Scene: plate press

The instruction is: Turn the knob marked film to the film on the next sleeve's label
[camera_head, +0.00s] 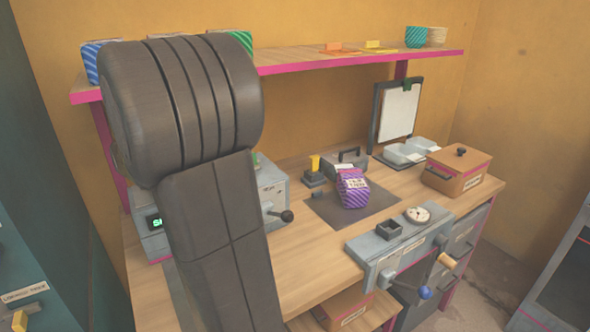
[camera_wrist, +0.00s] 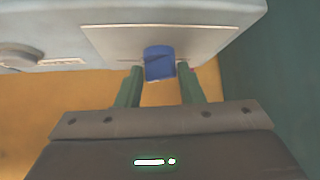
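In the wrist view, a blue knob (camera_wrist: 159,63) with a dark line across it sits on a pale panel plate (camera_wrist: 105,42). My gripper (camera_wrist: 159,82) is open, with its two green fingers on either side of the knob's near end. A small gap shows on each side; I cannot tell how deep the fingers reach. No mark by the knob is readable. In the head view, a purple striped sleeve (camera_head: 353,190) with a pale label stands on a dark mat (camera_head: 377,204); its print is too small to read. My arm hides my gripper and the knob there.
A grey machine (camera_head: 271,183) with a dark-tipped lever stands partly behind my arm. A grey press unit (camera_head: 376,262) with a gauge and levers is at the bench front. A brown lidded box (camera_head: 455,180) stands right. A shelf (camera_head: 300,62) runs above.

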